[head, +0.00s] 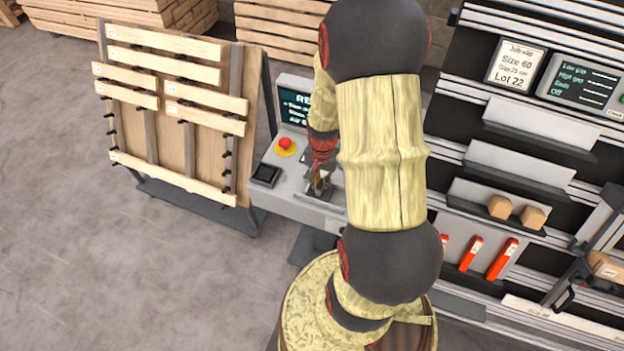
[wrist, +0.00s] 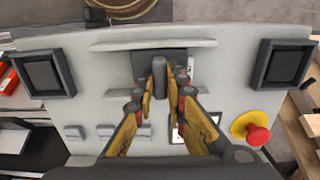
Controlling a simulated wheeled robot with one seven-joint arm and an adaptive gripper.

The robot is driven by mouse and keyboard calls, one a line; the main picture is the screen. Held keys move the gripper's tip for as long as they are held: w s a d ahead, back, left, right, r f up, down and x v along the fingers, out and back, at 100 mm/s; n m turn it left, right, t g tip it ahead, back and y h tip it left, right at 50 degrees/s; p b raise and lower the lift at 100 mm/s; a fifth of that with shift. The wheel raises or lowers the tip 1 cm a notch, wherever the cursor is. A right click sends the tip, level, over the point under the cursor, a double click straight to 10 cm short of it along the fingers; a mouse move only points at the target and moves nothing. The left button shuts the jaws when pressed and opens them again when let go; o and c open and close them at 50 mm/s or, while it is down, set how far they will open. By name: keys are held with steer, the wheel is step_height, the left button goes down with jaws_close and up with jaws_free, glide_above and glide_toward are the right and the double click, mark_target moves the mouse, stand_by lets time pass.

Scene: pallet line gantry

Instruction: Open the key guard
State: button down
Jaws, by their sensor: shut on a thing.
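The key guard (wrist: 159,70) shows in the wrist view as a dark grey upright tab at the middle of the grey console panel (wrist: 100,75). My gripper (wrist: 160,93) has its yellow fingers on either side of this tab and is shut on it. How far the guard is raised I cannot tell, and the key is not clearly visible. In the head view my gripper (head: 319,184) is at the console (head: 300,206), and my arm hides much of the panel and the guard.
A red button on a yellow base (wrist: 256,133) and two black square pads (wrist: 44,72) (wrist: 284,64) stand out from the console. A wooden slat rack (head: 180,110) is at left, and shelves with red-handled items (head: 502,258) are at right. The floor at left is clear.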

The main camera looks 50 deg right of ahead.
mark_target(332, 198)
steer(key=s, duration=0.1)
steer(key=s+d, duration=0.1)
steer(key=s, duration=0.2)
steer(key=shift+d, duration=0.4)
steer(key=c, duration=1.8)
jaws_free()
steer(key=shift+c, duration=0.2)
steer(key=shift+o, duration=0.2)
step_height(332, 198, up, 12)
steer(key=shift+a, duration=0.1)
